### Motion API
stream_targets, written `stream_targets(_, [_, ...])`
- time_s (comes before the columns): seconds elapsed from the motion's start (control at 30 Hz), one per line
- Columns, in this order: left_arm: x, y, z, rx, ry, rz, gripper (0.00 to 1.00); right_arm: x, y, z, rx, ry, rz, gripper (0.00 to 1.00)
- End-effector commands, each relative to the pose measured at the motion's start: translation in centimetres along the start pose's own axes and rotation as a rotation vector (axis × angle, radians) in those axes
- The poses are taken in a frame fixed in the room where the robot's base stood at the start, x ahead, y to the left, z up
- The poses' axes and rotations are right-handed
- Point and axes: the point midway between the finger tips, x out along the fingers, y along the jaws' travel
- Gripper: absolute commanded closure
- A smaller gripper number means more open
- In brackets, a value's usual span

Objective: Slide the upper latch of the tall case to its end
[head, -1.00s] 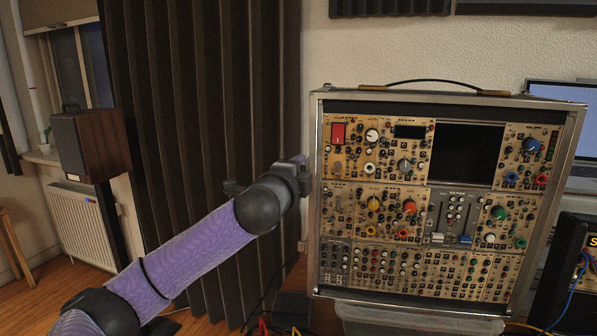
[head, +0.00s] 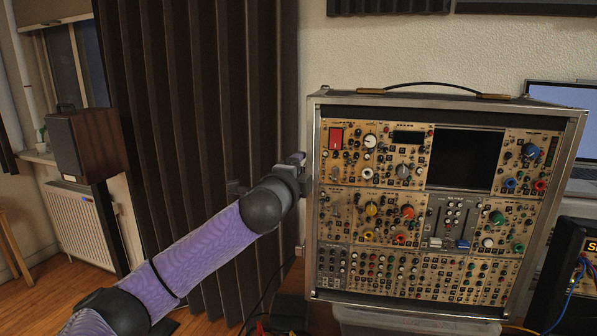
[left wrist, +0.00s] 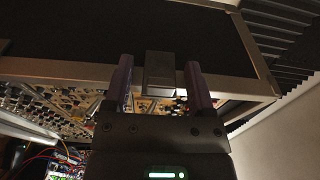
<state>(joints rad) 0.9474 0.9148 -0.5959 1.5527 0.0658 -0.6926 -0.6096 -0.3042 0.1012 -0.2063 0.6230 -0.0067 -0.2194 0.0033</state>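The tall case (head: 314,200) stands upright at the right in the head view, its front full of knobs and panels. My left gripper (head: 268,170) is at the case's left side, near its upper half. In the left wrist view the left gripper (left wrist: 160,84) is open, with one finger on each side of a grey block, which looks like the upper latch (left wrist: 160,72). A narrow gap shows between the block and each finger. The block sits at the edge of the case's dark side (left wrist: 70,32). In the head view I cannot make the latch out clearly. My right gripper is not in view.
A dark pleated curtain (head: 200,90) hangs behind my left arm. A speaker (head: 88,143) stands farther left above a radiator (head: 80,222). A laptop (head: 560,120) and a device with cables (head: 572,265) are at the right of the case.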

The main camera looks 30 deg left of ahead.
Motion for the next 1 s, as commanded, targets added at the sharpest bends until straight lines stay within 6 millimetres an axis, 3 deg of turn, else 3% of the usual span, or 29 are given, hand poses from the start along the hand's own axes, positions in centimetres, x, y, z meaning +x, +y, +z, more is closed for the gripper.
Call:
stream_targets(0.33, [-0.7,0.0,0.0,0.001,0.003,0.0,0.29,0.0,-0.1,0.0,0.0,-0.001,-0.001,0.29])
stream_targets(0.73, [-8.5,0.2,0.1,0.006,0.001,0.001,0.29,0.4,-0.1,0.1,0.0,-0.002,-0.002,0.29])
stream_targets(1.0, [-10.0,0.0,0.0,0.0,0.001,0.0,0.29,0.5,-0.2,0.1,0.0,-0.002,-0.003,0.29])
